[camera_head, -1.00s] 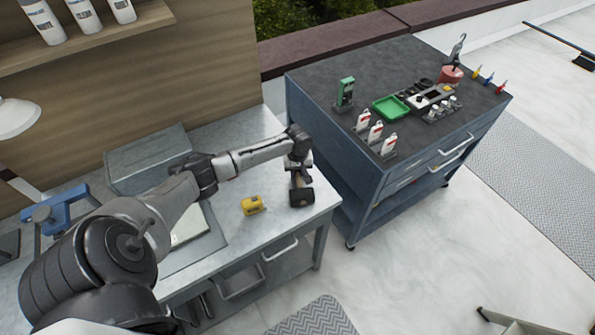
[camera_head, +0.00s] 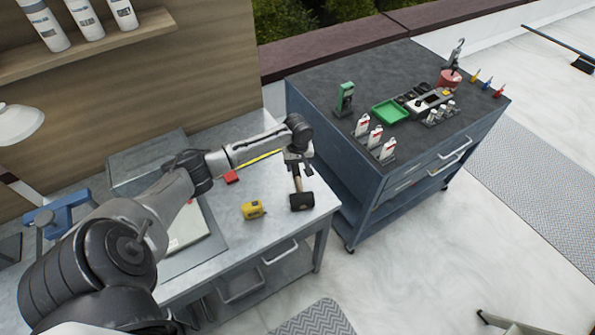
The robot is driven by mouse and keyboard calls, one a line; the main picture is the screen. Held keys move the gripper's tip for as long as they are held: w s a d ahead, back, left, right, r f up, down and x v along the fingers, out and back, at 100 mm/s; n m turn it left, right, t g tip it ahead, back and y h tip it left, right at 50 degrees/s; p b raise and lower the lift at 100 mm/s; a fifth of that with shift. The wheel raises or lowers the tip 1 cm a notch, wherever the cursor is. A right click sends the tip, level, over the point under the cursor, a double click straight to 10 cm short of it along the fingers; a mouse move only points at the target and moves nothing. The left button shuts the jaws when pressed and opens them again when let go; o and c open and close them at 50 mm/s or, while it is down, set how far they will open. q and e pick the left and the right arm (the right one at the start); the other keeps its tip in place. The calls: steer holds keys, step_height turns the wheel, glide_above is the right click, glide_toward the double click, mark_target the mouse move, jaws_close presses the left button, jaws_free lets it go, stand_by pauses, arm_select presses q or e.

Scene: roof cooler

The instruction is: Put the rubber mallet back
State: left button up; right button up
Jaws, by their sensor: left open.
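The rubber mallet (camera_head: 301,201) lies near the right end of the grey workbench (camera_head: 325,196). Its black head faces the front and its wooden handle runs back under my left gripper (camera_head: 297,164). My left gripper is open at the handle's far end. I cannot tell whether its fingers are around the handle or just above it. The wrist hides part of the handle. My right gripper is not in view.
A yellow tool (camera_head: 252,210) sits left of the mallet. The blue tool cart (camera_head: 330,140) stands right of the bench, carrying a green tray (camera_head: 390,111) and several small items.

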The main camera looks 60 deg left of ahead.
mark_target(298, 175)
arm_select(q)
steer(key=shift+r, duration=3)
steer(key=shift+f, duration=0.1)
